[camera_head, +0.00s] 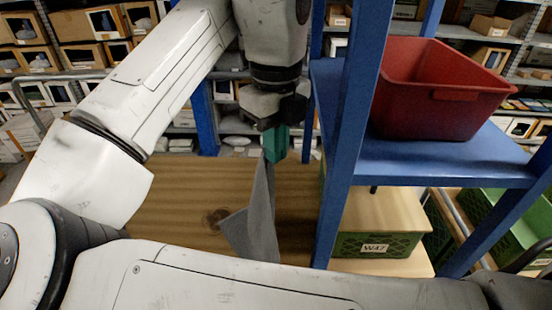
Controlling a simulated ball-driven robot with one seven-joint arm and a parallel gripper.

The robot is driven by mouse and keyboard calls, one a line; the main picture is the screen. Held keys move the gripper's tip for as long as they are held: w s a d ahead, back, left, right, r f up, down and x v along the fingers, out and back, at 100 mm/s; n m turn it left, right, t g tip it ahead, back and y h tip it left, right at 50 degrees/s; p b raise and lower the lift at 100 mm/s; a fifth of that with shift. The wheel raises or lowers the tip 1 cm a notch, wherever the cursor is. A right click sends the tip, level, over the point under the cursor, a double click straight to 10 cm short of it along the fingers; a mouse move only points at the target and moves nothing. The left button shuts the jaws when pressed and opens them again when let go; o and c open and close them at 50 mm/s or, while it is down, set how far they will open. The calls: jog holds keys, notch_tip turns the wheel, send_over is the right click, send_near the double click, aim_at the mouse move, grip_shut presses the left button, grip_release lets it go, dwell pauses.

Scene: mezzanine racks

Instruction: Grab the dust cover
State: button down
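The dust cover (262,215) is a grey cloth sheet that hangs down in a narrow fold in the middle of the view. My gripper (272,157) points downward at its top edge, with teal fingers. The fingers are close together with the top of the cloth between them, and the cloth hangs from there. The lower end of the cloth is in front of the wooden board and partly hidden behind my white arm link.
A blue rack (345,140) stands just right of the gripper. Its shelf holds a red bin (437,95). A green crate (375,243) labelled W47 sits below under a wooden top. A wooden surface (170,205) lies behind the cloth. Shelves with boxes (95,25) line the back.

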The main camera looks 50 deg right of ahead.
notch_tip(320, 180, up, 18)
jog(key=shift+f, duration=0.25)
